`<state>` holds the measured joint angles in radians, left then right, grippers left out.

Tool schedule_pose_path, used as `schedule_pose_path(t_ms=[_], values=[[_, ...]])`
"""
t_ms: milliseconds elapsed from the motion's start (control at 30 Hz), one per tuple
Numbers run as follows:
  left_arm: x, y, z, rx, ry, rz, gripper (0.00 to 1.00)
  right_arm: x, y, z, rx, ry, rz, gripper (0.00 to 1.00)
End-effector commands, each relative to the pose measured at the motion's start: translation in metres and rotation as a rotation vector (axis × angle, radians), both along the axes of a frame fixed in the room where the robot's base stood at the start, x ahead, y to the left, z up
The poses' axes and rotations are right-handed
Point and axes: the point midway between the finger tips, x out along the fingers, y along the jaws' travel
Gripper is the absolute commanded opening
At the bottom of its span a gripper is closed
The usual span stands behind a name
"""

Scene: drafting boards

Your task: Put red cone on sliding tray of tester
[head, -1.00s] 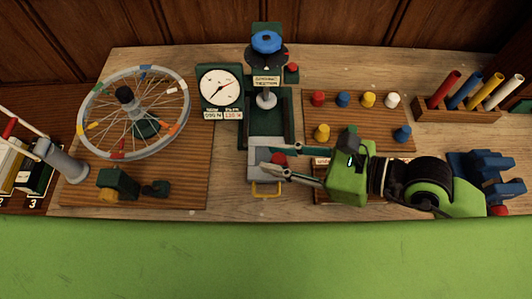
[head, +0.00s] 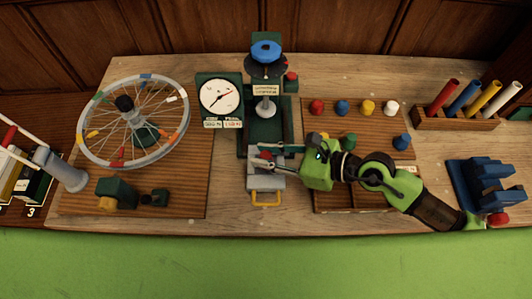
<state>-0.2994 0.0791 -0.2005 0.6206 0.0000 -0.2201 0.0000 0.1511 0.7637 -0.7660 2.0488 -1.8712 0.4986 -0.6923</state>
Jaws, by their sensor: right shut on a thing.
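The tester (head: 266,110) stands at the back centre, a green frame with a blue knob on top. Its grey sliding tray (head: 266,182) is pulled out toward me and has a yellow handle (head: 267,198). My right gripper (head: 259,155) reaches in from the right over the rear part of the tray. It is shut on a small red cone (head: 266,155), mostly hidden between the fingers. I cannot tell whether the cone touches the tray. My left gripper is not in view.
A round dial (head: 220,97) stands left of the tester, and a spoked wheel (head: 133,120) is farther left. A board with several coloured cones, including another red one (head: 317,107), lies right. A rack of coloured tubes (head: 457,116) and a blue stand (head: 487,185) are far right.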

Motion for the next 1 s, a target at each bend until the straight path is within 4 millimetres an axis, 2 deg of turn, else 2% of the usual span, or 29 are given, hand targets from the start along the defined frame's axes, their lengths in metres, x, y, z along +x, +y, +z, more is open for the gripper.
schedule_pose_path(t_ms=[400,433,500,900,1000], values=[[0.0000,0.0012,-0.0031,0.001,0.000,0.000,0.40,-0.0004,0.0001,-0.0087,0.001,-0.001,0.000,0.01],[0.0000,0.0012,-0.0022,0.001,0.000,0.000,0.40,-0.0003,0.0000,-0.0079,0.000,-0.001,0.000,0.27],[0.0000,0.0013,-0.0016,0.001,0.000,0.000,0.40,-0.0004,0.0000,-0.0074,0.000,-0.001,0.000,0.39],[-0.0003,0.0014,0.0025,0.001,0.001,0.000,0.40,-0.0003,-0.0001,-0.0024,0.000,-0.001,0.000,0.39],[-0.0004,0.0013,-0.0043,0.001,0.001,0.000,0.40,-0.0030,-0.0093,-0.0037,-0.002,-0.001,-0.001,0.39]])
